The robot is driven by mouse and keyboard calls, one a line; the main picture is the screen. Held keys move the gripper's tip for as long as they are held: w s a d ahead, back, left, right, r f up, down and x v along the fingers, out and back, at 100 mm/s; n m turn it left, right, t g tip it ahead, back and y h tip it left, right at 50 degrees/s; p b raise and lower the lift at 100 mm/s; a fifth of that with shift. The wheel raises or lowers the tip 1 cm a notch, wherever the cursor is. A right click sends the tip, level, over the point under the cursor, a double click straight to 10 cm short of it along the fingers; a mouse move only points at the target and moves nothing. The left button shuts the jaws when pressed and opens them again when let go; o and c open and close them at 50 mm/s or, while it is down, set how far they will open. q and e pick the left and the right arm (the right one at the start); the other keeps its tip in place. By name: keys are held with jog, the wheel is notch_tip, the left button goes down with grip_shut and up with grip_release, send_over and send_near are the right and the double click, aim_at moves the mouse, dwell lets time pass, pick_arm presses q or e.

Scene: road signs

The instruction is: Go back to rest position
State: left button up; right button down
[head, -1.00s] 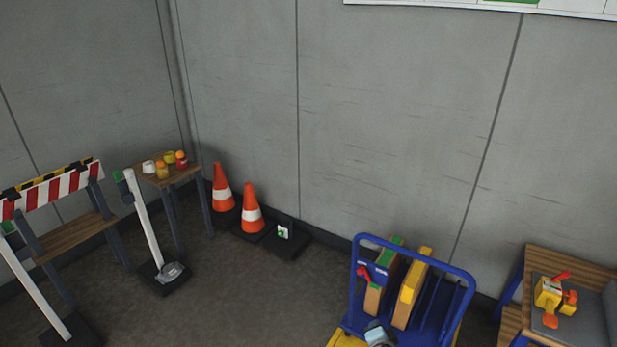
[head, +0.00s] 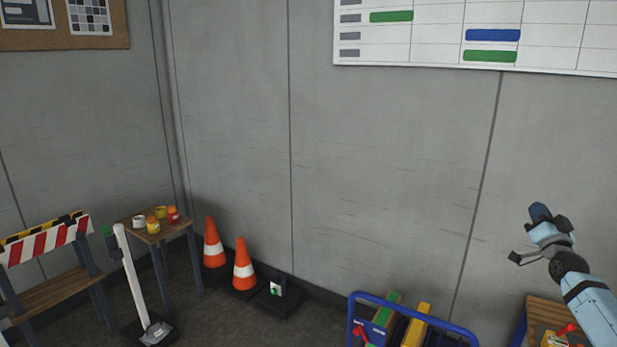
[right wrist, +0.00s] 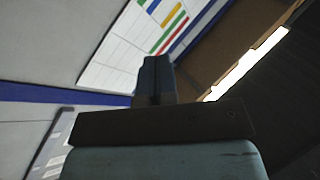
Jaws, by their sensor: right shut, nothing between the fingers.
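My right gripper (head: 540,212) is raised at the right side of the head view, in front of the grey wall and above the wooden table at the lower right. Its fingers are shut with nothing between them. In the right wrist view the closed fingers (right wrist: 154,80) point up toward the wall chart and the ceiling. No object touches the right gripper. My left gripper is not in view.
A blue-framed cart (head: 408,305) with green and yellow pieces stands below. Two orange cones (head: 243,265), a striped barrier (head: 45,240) and a small table (head: 150,232) with cups stand left. A wooden table (head: 545,310) is at lower right. The wall chart (head: 470,40) hangs above.

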notch_tip(320, 180, up, 7)
jog(key=s+d+n+t, duration=0.1)
jog(key=s+d+n, duration=0.1)
notch_tip(320, 180, down, 10)
jog(key=w+d+n+g+h, duration=0.2)
jog(key=n+g, duration=0.4)
jog(key=n, duration=0.3)
jog(key=s+a+f+g+y, duration=0.1)
jog(key=s+a+f+y, duration=0.1)
jog(key=s+a+f, duration=0.7)
jog(key=s+a+f+g+y, duration=0.2)
jog(key=s+a+f+y, duration=0.1)
jog(key=a+f, duration=1.1)
jog(key=s+a+f+g+y, duration=0.1)
jog(key=s+a+f, duration=0.3)
jog(key=s, duration=0.7)
jog(key=s+a+f+m+g+y, duration=0.1)
jog(key=s+a+f, duration=0.4)
jog(key=s+a, duration=0.4)
jog(key=s+a+f+g+y, duration=0.1)
jog(key=s+a+f, duration=0.4)
jog(key=s, duration=0.7)
jog(key=shift+s+a+f+m+g, duration=0.3)
jog(key=shift+s+a+m, duration=0.1)
jog(key=shift+a, duration=0.85)
